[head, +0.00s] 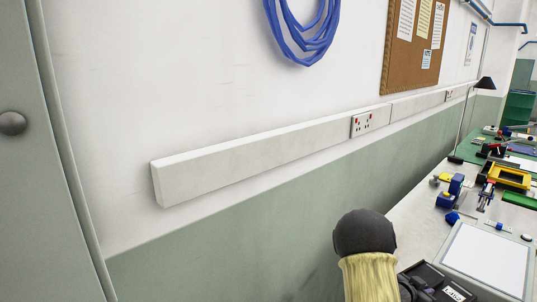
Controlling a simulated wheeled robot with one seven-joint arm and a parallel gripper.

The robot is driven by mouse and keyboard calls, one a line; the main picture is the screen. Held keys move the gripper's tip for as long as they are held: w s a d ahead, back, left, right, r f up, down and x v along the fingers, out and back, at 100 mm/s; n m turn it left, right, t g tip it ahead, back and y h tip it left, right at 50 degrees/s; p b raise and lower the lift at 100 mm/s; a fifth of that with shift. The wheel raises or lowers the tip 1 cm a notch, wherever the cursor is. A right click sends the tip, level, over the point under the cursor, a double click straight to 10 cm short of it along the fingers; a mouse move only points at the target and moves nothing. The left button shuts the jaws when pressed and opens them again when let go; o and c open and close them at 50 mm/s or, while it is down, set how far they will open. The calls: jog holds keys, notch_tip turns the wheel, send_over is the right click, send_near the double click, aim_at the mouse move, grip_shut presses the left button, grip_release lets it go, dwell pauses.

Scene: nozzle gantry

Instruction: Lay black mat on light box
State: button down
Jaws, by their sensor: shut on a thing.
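The light box (487,259) lies on the workbench at the lower right of the head view. It is a flat white panel in a thin grey frame, and its bottom edge is close to the picture's lower edge. Its white face looks bare where it shows. I cannot make out the black mat for certain.
Left of the light box, dark items (428,275) and a labelled black piece (456,292) are cut off by the lower edge. Blue clamp-like tools (450,192), a yellow frame (510,178) and a lamp (485,84) stand farther back. Wall trunking (260,145) runs behind.

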jog(key=shift+s, duration=0.25)
jog(key=shift+s+a, duration=0.15)
jog(key=shift+s, duration=0.15)
jog(key=a+f+n+t+y, duration=0.2)
jog(key=a+f+n+y, duration=0.2)
jog(key=a, duration=0.6)
jog(key=a+f+n+t+y, duration=0.3)
jog(key=a+f+n+y, duration=0.1)
jog(key=a, duration=0.7)
jog(key=a+f+n+t+y, duration=0.3)
jog(key=a+f+n+y, duration=0.1)
jog(key=a, duration=0.7)
jog(key=shift+s+a+f+n+p, duration=0.2)
jog(key=shift+s+f+n+p, duration=0.15)
jog(key=shift+f+n, duration=0.35)
jog(key=shift+f, duration=0.1)
jog(key=s+f, duration=0.4)
jog(key=f, duration=0.1)
jog(key=shift+s+f, duration=0.2)
jog(key=shift+w, duration=0.15)
